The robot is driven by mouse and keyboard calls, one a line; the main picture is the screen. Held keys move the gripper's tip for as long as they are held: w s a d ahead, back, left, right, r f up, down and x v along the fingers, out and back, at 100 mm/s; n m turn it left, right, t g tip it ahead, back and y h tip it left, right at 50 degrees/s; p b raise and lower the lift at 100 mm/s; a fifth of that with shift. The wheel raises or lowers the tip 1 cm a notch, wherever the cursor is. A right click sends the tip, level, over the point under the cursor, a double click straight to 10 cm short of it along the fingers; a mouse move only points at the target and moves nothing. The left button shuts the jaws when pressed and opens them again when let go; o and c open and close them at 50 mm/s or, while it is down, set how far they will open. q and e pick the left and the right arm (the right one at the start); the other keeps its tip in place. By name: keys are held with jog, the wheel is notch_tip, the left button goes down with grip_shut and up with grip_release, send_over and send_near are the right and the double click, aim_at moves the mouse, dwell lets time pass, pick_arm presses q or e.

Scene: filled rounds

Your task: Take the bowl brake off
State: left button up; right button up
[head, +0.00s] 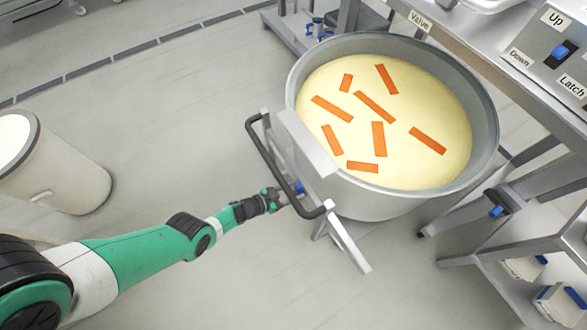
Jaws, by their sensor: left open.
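The large grey metal bowl (480,130) stands right of centre, filled with a pale yellow mass (405,95) with several orange strips on it. A black bar handle (268,160) is on its left side. My right gripper is not in view.
A control panel with a blue switch (561,51) and labels Up, Down and Latch is at the upper right. A steel frame (525,185) stands right of the bowl. A pale bin (60,170) is at the left. The floor between is clear.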

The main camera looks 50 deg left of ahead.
pick_arm(q)
jog(key=shift+s+r, duration=0.1)
jog(key=p+v, duration=0.7)
jog(key=v, duration=0.4)
jog(key=shift+s, duration=0.2)
jog(key=shift+a, duration=0.15)
